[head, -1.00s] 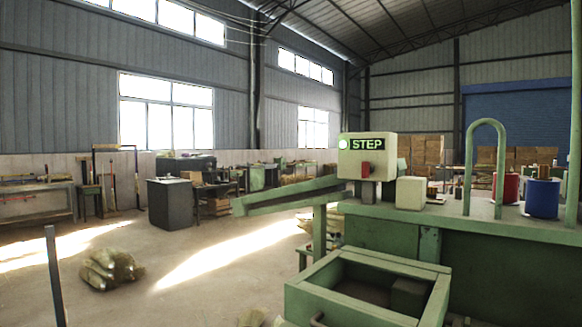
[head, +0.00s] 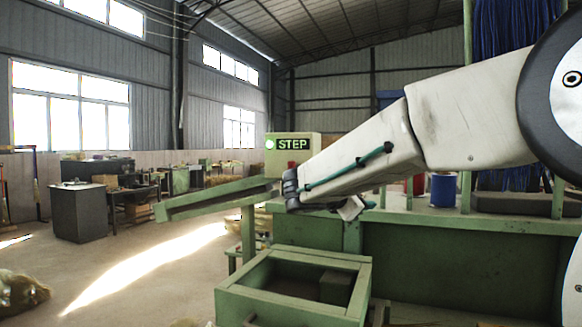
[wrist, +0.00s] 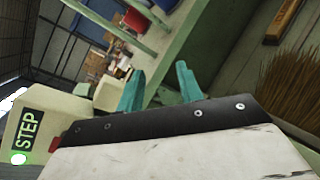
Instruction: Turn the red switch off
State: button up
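The control box is pale, with a lit green light and a STEP label (head: 292,144). In the head view, the red switch (head: 291,165) shows only as a small bit just above my arm's far end. In the wrist view the box (wrist: 48,112) is at the left edge, tilted, and the red switch (wrist: 54,144) is partly cut off by my gripper's body. My gripper (wrist: 160,70) has two teal fingers standing apart with nothing between them. The switch lies to the left of the fingers, not between them. In the head view I cannot make out the fingers.
A green open bin (head: 296,285) stands below the box, and a sloping green chute (head: 215,198) runs to the left. The green machine bench (head: 440,255) fills the right. A blue spool (head: 443,190) stands on it. Brown bristles (wrist: 285,90) show at right in the wrist view.

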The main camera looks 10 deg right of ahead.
jog(key=w+a+r+n+t+h, duration=0.1)
jog(key=w+a+n+t, duration=0.15)
jog(key=w, duration=0.35)
jog(key=w+a+r+n+t, duration=0.2)
jog(key=w+a+n, duration=0.2)
jog(key=w, duration=0.1)
jog(key=n+t+y, duration=0.2)
jog(key=n+t, duration=0.4)
send_near(290, 167)
jog(key=x, duration=0.4)
jog(key=shift+w, duration=0.4)
jog(key=x, duration=0.7)
jog(key=shift+s+d, duration=0.15)
jog(key=shift+s, duration=0.05)
grip_shut()
